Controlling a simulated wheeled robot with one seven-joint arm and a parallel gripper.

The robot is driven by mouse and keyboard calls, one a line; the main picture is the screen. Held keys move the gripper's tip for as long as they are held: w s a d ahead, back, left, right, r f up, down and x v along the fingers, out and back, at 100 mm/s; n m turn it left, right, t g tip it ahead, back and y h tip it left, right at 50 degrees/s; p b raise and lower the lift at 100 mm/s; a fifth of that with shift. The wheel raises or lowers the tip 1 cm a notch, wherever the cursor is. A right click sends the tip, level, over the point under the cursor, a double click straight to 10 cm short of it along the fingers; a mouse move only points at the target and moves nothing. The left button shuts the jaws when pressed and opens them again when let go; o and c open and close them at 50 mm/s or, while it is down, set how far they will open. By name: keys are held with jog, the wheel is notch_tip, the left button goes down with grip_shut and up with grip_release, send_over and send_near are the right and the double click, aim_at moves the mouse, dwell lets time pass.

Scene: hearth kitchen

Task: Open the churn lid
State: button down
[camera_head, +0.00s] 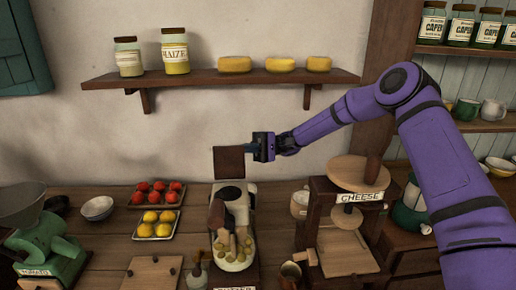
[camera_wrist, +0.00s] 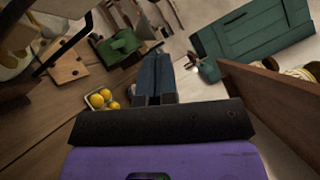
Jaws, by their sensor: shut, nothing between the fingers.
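The churn (camera_head: 232,196) is a white-bodied machine on the counter, with a partly cut-off label at its base. A dark brown square panel (camera_head: 228,162), apparently its lid, stands upright behind and above the white body. A brown handle-like part and a bowl of yellowish pieces (camera_head: 233,256) show at its front. My gripper (camera_head: 251,147) is beside the panel's upper right edge, its fingers pointing left. I cannot tell whether they touch. In the wrist view the dark blue fingers (camera_wrist: 155,80) are shut and empty.
A shelf (camera_head: 210,77) with jars and cheeses hangs above. A cheese press (camera_head: 345,215) stands right of the churn. Trays of red (camera_head: 158,192) and yellow fruit (camera_head: 157,224) lie to its left, with a green scale (camera_head: 45,245) further left.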

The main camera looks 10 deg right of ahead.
aim_at(237, 148)
jog(key=shift+s+a+r, duration=0.35)
jog(key=shift+s+a, duration=0.15)
jog(key=shift+s, duration=0.35)
jog(key=shift+s+a+r, duration=0.35)
jog(key=shift+s+a, duration=0.2)
jog(key=shift+s, duration=0.3)
jog(key=shift+s+a+r, duration=0.35)
jog(key=shift+s+a, duration=0.15)
jog(key=shift+s, duration=0.35)
jog(key=shift+s+r+n+h, duration=0.55)
jog(key=shift+r+n+h, duration=0.2)
jog(key=shift+n, duration=0.45)
